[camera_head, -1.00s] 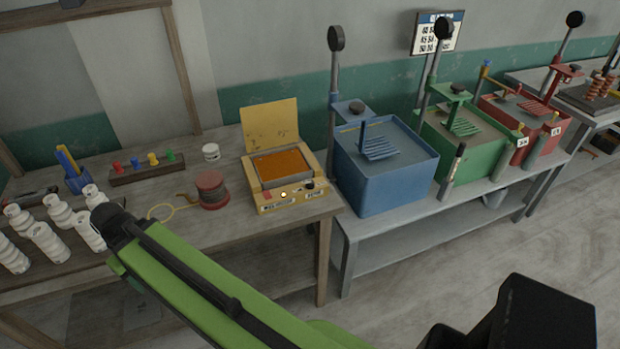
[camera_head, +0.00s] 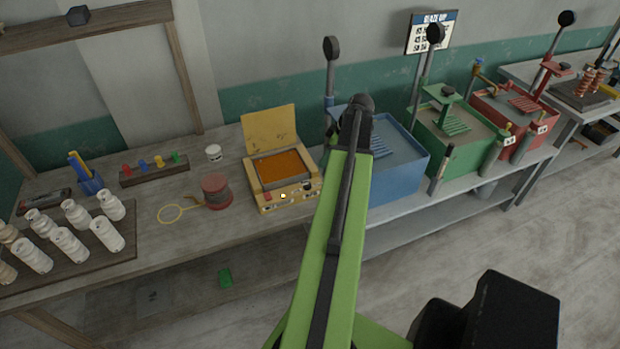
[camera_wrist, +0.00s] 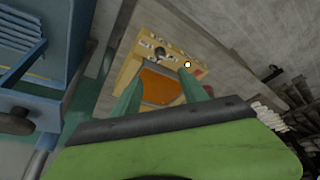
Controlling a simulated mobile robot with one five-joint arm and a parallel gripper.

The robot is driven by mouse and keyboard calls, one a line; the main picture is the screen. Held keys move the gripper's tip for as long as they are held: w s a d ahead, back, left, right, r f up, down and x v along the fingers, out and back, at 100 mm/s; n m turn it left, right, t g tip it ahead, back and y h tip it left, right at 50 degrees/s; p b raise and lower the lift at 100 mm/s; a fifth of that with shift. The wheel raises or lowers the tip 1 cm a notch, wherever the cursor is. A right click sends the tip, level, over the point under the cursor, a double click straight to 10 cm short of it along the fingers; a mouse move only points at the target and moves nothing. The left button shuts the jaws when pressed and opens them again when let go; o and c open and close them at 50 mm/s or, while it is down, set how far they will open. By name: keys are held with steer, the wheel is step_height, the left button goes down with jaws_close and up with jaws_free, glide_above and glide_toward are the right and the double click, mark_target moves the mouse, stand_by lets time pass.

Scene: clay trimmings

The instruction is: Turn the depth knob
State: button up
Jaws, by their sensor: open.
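A yellow box (camera_head: 267,204) with its lid (camera_head: 270,128) raised and an orange surface inside stands near the bench's right end. A dark round knob (camera_wrist: 160,52) sits on its front panel, beside a lit lamp (camera_wrist: 187,64); the panel's labels are too small to read. The knob also shows small in the head view (camera_head: 306,187). My gripper (camera_wrist: 160,76) is open and empty, its two green fingers apart, with the box beyond them and the knob apart from both. In the head view my arm hides the gripper.
A blue tank (camera_head: 400,178), a green tank (camera_head: 462,150) and a red tank (camera_head: 508,130) stand to the right. A red spool (camera_head: 216,190) and several white bottles (camera_head: 106,234) stand on the bench at the left. Open floor lies at the lower right.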

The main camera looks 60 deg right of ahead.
mark_target(308, 184)
steer(key=b+x, duration=1.6)
steer(key=x, duration=0.1)
steer(key=shift+f, duration=0.4)
steer(key=shift+a+r, duration=0.1)
